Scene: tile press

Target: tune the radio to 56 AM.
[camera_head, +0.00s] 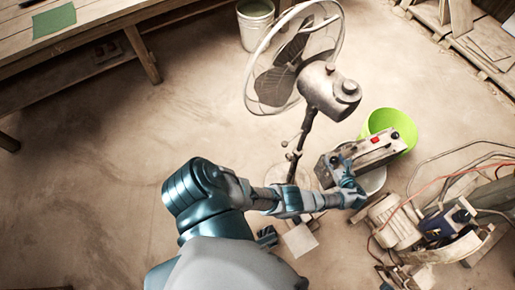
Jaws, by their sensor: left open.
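The radio (366,152) is a grey, worn box with a small red patch and dark knobs at its ends, right of centre in the head view. It sits tilted in the picture, in front of a bright green bucket. My left gripper (352,190) is open at the radio's near, lower side. It overlaps the radio's edge in the picture; I cannot tell whether it touches. The tuning display and any frequency reading are too small to make out.
A standing fan (325,88) rises just left of the radio. The green bucket (381,121) is behind it. A machine with a motor and loose cables (398,225) lies at the lower right. A wooden bench (75,50) is at upper left. The left floor is clear.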

